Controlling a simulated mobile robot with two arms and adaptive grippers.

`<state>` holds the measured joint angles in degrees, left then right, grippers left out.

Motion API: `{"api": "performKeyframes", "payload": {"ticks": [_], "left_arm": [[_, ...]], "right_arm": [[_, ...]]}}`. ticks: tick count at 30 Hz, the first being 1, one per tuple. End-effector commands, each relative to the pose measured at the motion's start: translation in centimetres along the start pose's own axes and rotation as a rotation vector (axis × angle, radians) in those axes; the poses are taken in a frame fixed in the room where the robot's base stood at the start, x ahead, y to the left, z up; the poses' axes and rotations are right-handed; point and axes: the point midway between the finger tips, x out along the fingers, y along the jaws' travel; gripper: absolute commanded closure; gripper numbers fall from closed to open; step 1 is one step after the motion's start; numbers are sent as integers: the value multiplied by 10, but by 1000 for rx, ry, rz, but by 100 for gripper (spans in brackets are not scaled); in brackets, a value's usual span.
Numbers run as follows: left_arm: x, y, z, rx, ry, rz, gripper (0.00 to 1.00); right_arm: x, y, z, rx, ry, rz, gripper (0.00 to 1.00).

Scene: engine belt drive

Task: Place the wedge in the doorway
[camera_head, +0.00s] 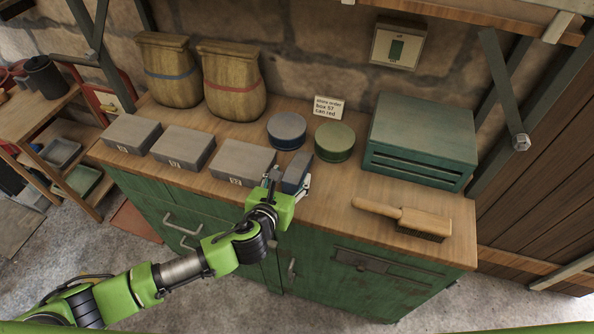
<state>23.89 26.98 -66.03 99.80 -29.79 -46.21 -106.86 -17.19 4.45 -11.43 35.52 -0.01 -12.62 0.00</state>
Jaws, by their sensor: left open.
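My left gripper (287,183) is open at the front edge of the workbench top, right of the grey boxes. No other wedge is clearly visible. Brown wooden planks (548,160) stand at the far right; I cannot tell whether they are a door, and no open doorway is clear. My right gripper is not in view.
The green workbench (335,205) holds several grey boxes (184,147), two sacks (232,82), a blue can (286,131), a green can (334,142), a green louvred case (421,140), a brush (405,218) and a small sign (328,107). Shelves (50,105) stand left.

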Motion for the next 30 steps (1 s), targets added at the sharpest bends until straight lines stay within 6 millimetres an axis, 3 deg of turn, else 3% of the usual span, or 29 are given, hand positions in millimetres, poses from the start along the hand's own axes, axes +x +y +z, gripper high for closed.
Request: {"api": "performKeyframes", "payload": {"ticks": [12, 22, 27, 30], "left_arm": [[46, -6, 6, -2, -1, 0, 47], [51, -5, 6, -2, 0, 0, 47], [51, -5, 6, -1, 0, 0, 91], [51, -5, 6, -1, -1, 0, 96]], "right_arm": [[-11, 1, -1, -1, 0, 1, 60], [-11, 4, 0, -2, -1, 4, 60], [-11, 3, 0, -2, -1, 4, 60], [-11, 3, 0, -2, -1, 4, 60]]}}
